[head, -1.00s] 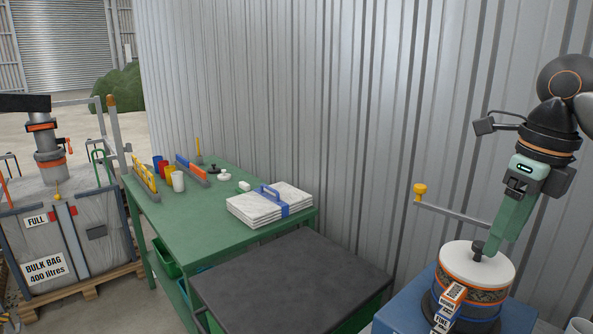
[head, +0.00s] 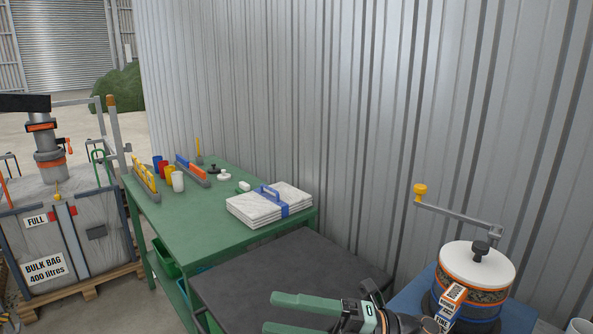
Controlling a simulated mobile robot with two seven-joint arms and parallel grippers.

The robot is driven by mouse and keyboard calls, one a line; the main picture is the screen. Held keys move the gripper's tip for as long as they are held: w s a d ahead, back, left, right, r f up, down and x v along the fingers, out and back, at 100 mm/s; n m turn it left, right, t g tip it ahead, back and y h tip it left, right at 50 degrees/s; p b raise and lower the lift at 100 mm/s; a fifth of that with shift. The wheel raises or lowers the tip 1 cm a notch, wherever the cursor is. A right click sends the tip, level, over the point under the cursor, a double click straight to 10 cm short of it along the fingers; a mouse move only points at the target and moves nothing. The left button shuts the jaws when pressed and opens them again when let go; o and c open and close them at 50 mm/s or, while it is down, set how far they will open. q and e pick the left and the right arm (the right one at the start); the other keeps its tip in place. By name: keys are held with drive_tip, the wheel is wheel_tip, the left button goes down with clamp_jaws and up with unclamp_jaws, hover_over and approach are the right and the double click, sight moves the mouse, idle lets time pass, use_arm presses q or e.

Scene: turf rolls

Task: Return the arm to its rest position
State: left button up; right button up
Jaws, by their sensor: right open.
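My right gripper (head: 272,314) is low in the head view, with its two green fingers spread apart and pointing left. It is empty and shows in front of the dark-topped table (head: 262,265). Its wrist, at the bottom edge, covers part of the table's front right corner. The round canister (head: 470,280) with a white lid and black knob (head: 481,250) stands to the right, apart from the fingers. My left gripper is not in view.
A green table (head: 200,215) holds a strapped white stack (head: 268,205), several cups and rack-like strips. A bulk bag (head: 70,235) on a pallet stands at left. A corrugated wall (head: 340,110) closes the back.

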drive_tip(key=w+d+f+m+t+h, duration=0.1)
drive_tip(key=d+f+m+t+h, duration=0.45)
drive_tip(key=f+m+t, duration=0.55)
drive_tip(key=w+d+f+m+t+h, duration=0.2)
drive_tip(key=d+f+m+t+h, duration=0.35)
drive_tip(key=m, duration=0.85)
drive_tip(key=s+d+f+m+g+h, duration=0.3)
drive_tip(key=s+f, duration=0.5)
drive_tip(key=f, duration=0.3)
drive_tip(key=s+d+f+m+g+h, duration=0.4)
drive_tip(key=s+f+m, duration=0.2)
drive_tip(key=s+f, duration=0.3)
drive_tip(key=shift+f, duration=0.9)
drive_tip(key=shift+s, duration=0.1)
